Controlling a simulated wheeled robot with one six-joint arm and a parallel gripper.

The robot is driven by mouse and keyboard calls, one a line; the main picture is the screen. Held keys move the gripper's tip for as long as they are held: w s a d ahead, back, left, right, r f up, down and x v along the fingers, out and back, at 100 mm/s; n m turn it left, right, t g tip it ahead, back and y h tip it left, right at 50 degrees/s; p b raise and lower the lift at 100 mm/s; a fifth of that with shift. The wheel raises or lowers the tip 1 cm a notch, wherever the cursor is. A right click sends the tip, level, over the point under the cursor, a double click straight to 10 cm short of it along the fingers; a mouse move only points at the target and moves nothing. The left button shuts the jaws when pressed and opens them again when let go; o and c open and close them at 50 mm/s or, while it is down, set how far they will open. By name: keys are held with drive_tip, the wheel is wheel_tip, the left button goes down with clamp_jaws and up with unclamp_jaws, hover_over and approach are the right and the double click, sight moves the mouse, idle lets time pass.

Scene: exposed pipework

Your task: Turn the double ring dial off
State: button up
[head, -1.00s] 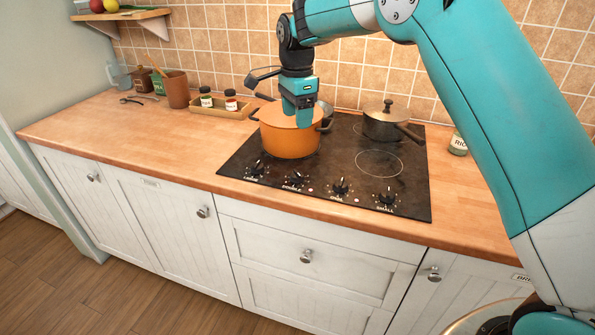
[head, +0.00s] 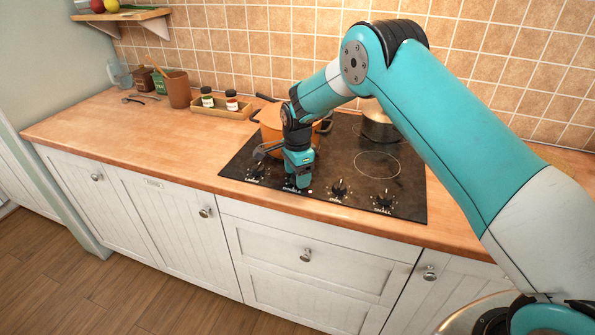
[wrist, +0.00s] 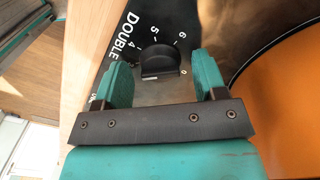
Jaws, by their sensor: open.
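The double ring dial (wrist: 160,62) is a black knob on the dark hob panel, beside the printed word DOUBLE in the wrist view. Numbers 4, 5, 6 and 0 show around it, and a small pale mark is on its lower edge; I cannot tell its exact setting. My gripper (wrist: 162,76) is open, with one green finger on each side of the dial and a visible gap at both sides. In the head view my gripper (head: 299,184) points down at the hob's front edge and hides the dial.
The orange pot (head: 271,125) stands just behind my gripper, and its side (wrist: 289,103) is close on the right in the wrist view. Other dials (head: 339,188) sit along the front edge. A dark metal pot (head: 381,128) is at the back right.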

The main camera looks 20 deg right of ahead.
drive_tip(key=c, duration=0.9)
